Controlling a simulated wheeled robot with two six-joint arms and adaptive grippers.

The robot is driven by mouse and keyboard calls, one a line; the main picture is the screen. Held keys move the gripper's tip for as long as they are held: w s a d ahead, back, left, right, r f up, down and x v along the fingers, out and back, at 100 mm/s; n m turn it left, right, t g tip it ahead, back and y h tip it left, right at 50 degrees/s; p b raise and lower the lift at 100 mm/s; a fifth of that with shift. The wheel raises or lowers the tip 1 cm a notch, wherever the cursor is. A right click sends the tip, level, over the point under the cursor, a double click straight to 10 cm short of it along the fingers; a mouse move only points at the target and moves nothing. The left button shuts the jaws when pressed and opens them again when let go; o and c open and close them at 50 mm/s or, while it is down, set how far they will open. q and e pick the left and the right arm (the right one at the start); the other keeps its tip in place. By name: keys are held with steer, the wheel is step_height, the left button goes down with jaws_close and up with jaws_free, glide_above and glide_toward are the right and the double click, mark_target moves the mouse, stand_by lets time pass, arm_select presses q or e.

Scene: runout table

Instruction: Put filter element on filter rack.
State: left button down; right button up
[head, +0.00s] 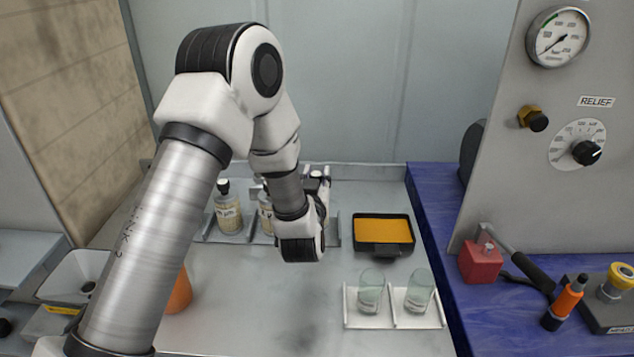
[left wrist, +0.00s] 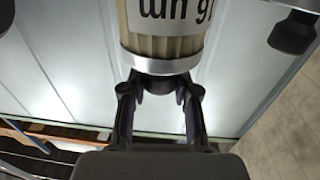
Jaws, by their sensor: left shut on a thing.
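The filter element (left wrist: 160,45) is a cream pleated cylinder with a metal end ring and a printed white label, partly cut off in the left wrist view. My left gripper (left wrist: 160,90) is shut on it near the ring. In the head view my wrist largely hides the gripper and held element. A low grey metal rack (head: 333,243) stands at the back of the table, partly behind my arm. Two similar labelled elements with dark tops, one on the left (head: 229,216) and one beside my wrist (head: 265,216), stand upright at it. I cannot tell whether the held element touches the rack.
A black tray with an orange-yellow inside (head: 383,231) lies right of the rack. Two clear glasses (head: 370,290) stand in white holders in front of it. An orange vessel (head: 181,292) shows behind my arm. The table middle (head: 265,290) is clear. A gauge panel (head: 530,190) rises at right.

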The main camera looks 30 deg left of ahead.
arm_select(q)
steer(key=shift+f+x, duration=0.25)
steer(key=shift+x, duration=1)
step_height(320, 180, down, 3)
steer(key=shift+s+d+p, duration=0.1)
steer(key=shift+s+p, duration=0.05)
steer(key=shift+p, duration=0.35)
steer(key=shift+f, duration=0.35)
steer(key=c, duration=0.9)
jaws_free()
steer(key=shift+o, duration=0.2)
